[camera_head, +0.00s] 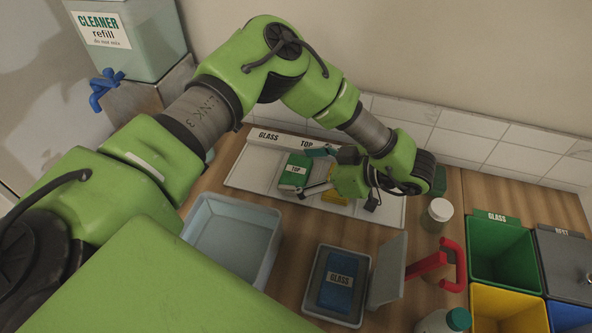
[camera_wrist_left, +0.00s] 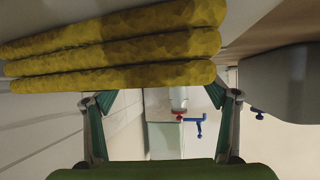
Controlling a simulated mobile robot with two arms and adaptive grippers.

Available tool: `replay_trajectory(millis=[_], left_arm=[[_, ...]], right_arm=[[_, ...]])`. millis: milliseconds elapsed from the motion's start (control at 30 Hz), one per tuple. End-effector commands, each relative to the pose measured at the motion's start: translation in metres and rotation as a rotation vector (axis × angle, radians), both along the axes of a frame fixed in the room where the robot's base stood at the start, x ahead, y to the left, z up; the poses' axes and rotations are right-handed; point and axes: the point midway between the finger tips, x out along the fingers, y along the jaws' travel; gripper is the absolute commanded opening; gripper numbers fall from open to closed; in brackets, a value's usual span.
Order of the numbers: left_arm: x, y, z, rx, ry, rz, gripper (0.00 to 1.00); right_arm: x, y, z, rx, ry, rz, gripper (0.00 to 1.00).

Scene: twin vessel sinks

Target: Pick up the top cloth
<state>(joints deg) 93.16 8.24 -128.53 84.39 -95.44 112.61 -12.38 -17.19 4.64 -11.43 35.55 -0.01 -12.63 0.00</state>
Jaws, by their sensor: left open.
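A green folded cloth with a TOP label (camera_head: 296,171) lies on the white tray (camera_head: 250,172) in the head view. A yellow cloth (camera_head: 334,197) lies right of it, partly hidden by my left gripper. My left gripper (camera_head: 307,172) is open over the tray, its fingers pointing left, close to the green cloth; I cannot tell whether they touch it. In the left wrist view the gripper (camera_wrist_left: 161,97) is open with nothing between its fingers, and a stack of yellow folded cloths (camera_wrist_left: 115,48) fills the top. My right gripper is not in view.
A grey-blue basin (camera_head: 202,207) and a grey box (camera_head: 310,300) holding a blue GLASS cloth (camera_head: 341,281) stand in front of the tray. A jar (camera_head: 437,213), a red-handled item (camera_head: 455,265) and green (camera_head: 509,230) and yellow (camera_head: 478,318) bins stand right. The tiled wall is close behind.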

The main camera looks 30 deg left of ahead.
Motion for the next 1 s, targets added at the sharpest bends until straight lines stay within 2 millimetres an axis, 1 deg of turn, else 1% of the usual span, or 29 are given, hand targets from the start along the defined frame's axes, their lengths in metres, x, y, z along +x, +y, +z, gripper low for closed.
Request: replay_trajectory(millis=[67,167,467,567,667,900,1000], left_arm=[[0.0,0.0,0.0,0.0,0.0,0.0,0.79],[0.0,0.0,0.0,0.0,0.0,0.0,0.55],[0.0,0.0,0.0,-0.001,0.0,0.0,0.55],[0.001,0.0,0.003,-0.001,-0.001,0.0,0.55],[0.001,0.0,0.015,-0.003,-0.002,0.001,0.55],[0.002,-0.001,0.064,-0.001,-0.005,-0.002,0.55],[0.001,-0.001,0.08,-0.001,-0.004,-0.001,0.55]], right_arm=[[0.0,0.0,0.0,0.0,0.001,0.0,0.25],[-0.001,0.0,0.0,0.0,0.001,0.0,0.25],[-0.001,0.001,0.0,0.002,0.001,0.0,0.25],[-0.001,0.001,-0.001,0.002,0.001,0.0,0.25],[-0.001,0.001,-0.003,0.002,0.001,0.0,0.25],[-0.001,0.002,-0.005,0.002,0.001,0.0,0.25],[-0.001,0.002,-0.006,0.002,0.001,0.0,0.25]])
